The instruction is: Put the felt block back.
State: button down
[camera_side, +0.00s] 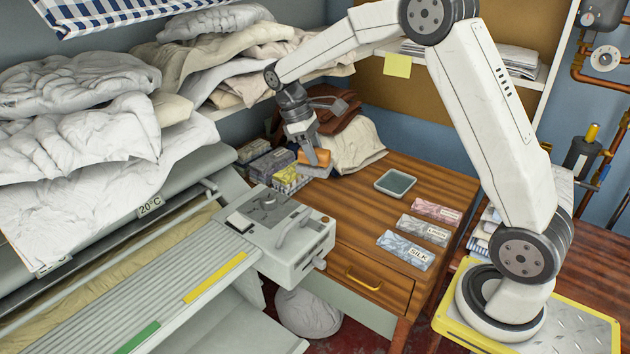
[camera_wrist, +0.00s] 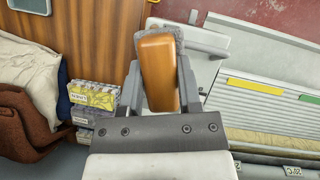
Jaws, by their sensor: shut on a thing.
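The felt block (camera_side: 311,157) has an orange-brown wooden top and a grey felt edge. My gripper (camera_side: 318,168) is shut on it and holds it near the left end of the wooden table, beside a yellow-labelled box (camera_side: 290,179). In the wrist view the block (camera_wrist: 158,72) sits between the two fingers of my gripper (camera_wrist: 160,85). I cannot tell how high the block is above the table. A shallow grey-green tray (camera_side: 395,183) lies empty on the table, to the right of the gripper.
Several labelled packets, including one marked SILK (camera_side: 405,250), lie at the table's front right. The ironer's control end (camera_side: 285,235) stands close at the front left. A brown bag (camera_side: 335,110) and cream cloth (camera_side: 355,147) lie behind my gripper. Table between gripper and packets is mostly clear.

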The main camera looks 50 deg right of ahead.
jog(key=s+d+n+t+h, duration=0.1)
jog(key=s+d+n, duration=0.4)
jog(key=d, duration=0.5)
jog(key=s+d+n+t+h, duration=0.15)
jog(key=s+d+n, duration=0.3)
jog(key=d, duration=0.55)
jog(key=s+d+n+t+h, duration=0.1)
jog(key=s+d+n+t, duration=0.1)
jog(key=s+d+n, duration=0.5)
notch_tip(320, 180, down, 11)
jog(key=w+d+m, duration=0.1)
jog(key=d+m, duration=0.1)
jog(key=shift+w+d, duration=0.3)
jog(key=shift+w, duration=0.1)
jog(key=w+d+f, duration=0.8)
jog(key=w+d, duration=0.1)
jog(key=shift+f, duration=0.25)
jog(key=shift+w+d+f, duration=0.3)
jog(key=shift+f, duration=0.15)
jog(key=shift+f, duration=0.1)
